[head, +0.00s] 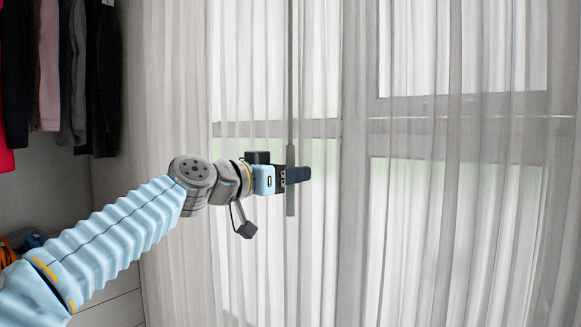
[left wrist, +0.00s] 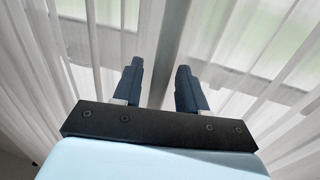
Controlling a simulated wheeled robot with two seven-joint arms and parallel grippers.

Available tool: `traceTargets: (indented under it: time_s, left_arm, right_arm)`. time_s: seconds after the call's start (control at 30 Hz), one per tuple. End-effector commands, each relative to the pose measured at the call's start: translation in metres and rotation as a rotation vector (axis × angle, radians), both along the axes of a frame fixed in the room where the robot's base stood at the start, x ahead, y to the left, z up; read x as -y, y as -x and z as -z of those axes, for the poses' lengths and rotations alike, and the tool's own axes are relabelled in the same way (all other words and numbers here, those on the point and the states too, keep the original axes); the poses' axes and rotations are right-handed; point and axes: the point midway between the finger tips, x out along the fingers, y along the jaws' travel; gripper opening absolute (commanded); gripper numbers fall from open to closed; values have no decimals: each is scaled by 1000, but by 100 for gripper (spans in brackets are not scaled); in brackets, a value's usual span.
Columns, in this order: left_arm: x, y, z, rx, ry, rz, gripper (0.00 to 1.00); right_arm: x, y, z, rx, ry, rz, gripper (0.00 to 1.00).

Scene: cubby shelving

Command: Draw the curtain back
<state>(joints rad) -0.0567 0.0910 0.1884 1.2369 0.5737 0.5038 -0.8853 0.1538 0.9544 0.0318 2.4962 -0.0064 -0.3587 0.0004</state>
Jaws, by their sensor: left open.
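A sheer whitish curtain (head: 400,230) hangs in folds across a window, with a gap between its pleats not clearly visible. A thin grey vertical rod (head: 290,70) hangs in front of it, its lower end a little below my left gripper. My left gripper (head: 300,175) is at the rod near its lower end. In the left wrist view the two dark fingers (left wrist: 160,85) are spread apart, with the rod (left wrist: 172,40) showing between them; I cannot tell whether either finger touches it. The curtain (left wrist: 225,35) fills the background there. My right gripper is not in view.
An open wardrobe with hanging clothes (head: 75,80) stands at the left, with drawers (head: 115,305) below. Orange and blue items lie at its lower left. The window frame (head: 455,105) shows through the curtain. The space right of my left gripper is clear.

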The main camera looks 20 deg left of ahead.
Motion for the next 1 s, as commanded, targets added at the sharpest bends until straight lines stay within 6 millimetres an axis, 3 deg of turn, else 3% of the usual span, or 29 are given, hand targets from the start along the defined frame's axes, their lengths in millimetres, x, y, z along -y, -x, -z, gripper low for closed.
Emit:
traceTargets:
  time_s: [0.27, 0.57, 1.0]
  left_arm:
    - [1, -2, 1, 0, 0, 0, 42]
    - [1, -2, 1, -1, 0, 0, 0]
    - [0, 1, 2, -1, 1, 1, 0]
  right_arm:
    - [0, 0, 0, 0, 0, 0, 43]
    - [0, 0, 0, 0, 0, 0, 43]
    - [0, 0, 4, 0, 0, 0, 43]
